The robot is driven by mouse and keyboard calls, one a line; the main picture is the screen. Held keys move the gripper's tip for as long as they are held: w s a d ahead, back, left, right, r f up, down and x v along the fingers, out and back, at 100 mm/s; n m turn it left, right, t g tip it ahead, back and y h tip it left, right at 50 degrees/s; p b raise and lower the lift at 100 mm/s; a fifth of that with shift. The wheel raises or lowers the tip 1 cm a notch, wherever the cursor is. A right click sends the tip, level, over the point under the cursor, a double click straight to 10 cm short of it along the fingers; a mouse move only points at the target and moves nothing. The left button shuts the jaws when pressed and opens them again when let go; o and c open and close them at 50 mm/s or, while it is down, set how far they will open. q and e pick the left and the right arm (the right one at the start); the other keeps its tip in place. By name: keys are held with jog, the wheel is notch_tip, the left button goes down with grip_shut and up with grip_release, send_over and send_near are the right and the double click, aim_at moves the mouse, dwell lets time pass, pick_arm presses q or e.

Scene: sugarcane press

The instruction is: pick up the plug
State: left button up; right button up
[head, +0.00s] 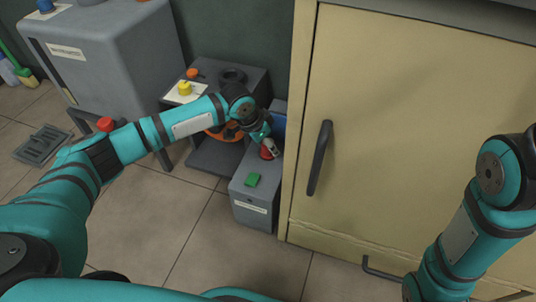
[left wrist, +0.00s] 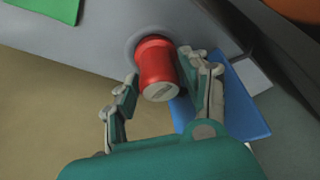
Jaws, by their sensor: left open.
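A red cylindrical plug (left wrist: 156,66) sticks out of a round seat in the face of a grey box (left wrist: 95,35). In the left wrist view my left gripper (left wrist: 162,70) is open, with one finger on each side of the plug. The right finger looks very close to it; I cannot tell whether it touches. The left finger has a small gap. My right gripper is out of view.
A tan cabinet door with a dark handle (head: 319,158) stands close on the right. A grey machine (head: 105,50) is at left. Tiled floor in front is clear.

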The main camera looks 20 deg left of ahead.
pick_arm(q)
jog(key=c, duration=1)
jog(key=shift+o, duration=0.2)
jog(key=shift+r, duration=0.1)
